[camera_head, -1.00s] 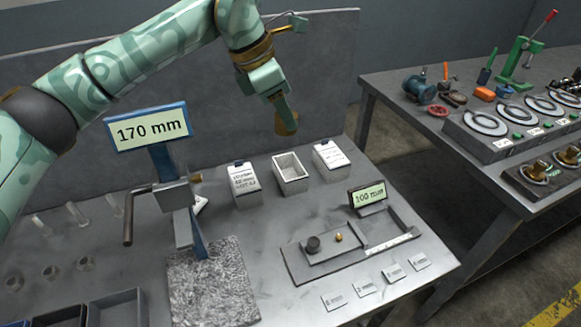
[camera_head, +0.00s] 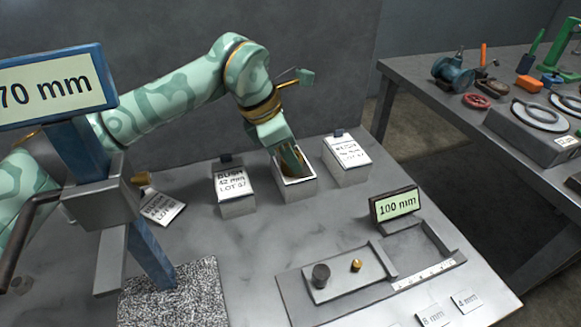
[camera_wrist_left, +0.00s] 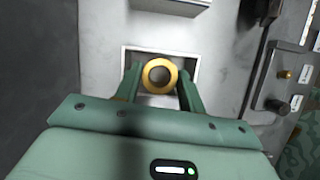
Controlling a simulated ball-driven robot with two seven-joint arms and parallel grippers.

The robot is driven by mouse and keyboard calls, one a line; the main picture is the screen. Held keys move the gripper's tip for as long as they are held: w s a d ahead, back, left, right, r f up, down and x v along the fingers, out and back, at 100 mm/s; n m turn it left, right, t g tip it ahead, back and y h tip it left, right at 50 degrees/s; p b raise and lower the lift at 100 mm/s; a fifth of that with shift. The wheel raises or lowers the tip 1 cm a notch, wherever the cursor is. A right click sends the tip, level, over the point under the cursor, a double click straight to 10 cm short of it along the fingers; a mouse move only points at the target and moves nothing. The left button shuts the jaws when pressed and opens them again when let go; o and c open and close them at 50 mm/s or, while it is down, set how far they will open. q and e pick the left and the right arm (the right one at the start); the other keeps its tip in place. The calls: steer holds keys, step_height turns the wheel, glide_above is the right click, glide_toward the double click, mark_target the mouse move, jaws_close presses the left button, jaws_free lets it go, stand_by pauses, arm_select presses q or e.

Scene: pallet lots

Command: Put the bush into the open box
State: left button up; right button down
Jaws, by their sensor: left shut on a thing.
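The bush is a brass ring (camera_wrist_left: 160,75), seen end-on between the two fingers of my left gripper (camera_wrist_left: 160,88) in the left wrist view. In the head view my left gripper (camera_head: 290,163) points down at the open box (camera_head: 299,188), and the bush is a brown-gold shape (camera_head: 293,163) at the box's mouth. In the left wrist view the light rim of the open box (camera_wrist_left: 127,62) surrounds the bush. How deep the bush is, and whether it touches the box floor, I cannot tell. My right gripper is not in view.
Closed labelled boxes stand on either side, one at left (camera_head: 233,190) and one at right (camera_head: 347,158). A gauge stand with a 170 mm sign (camera_head: 50,85) is at front left. A fixture with a 100 mm sign (camera_head: 397,205) lies to the right.

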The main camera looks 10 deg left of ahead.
arm_select(q)
step_height(320, 180, down, 3)
steer(key=shift+s+f+b, duration=0.1)
steer(key=shift+b, duration=0.5)
steer(key=shift+f, duration=0.1)
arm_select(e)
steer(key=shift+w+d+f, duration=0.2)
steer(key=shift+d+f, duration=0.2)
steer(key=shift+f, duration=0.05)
arm_select(q)
steer(key=o, duration=0.9)
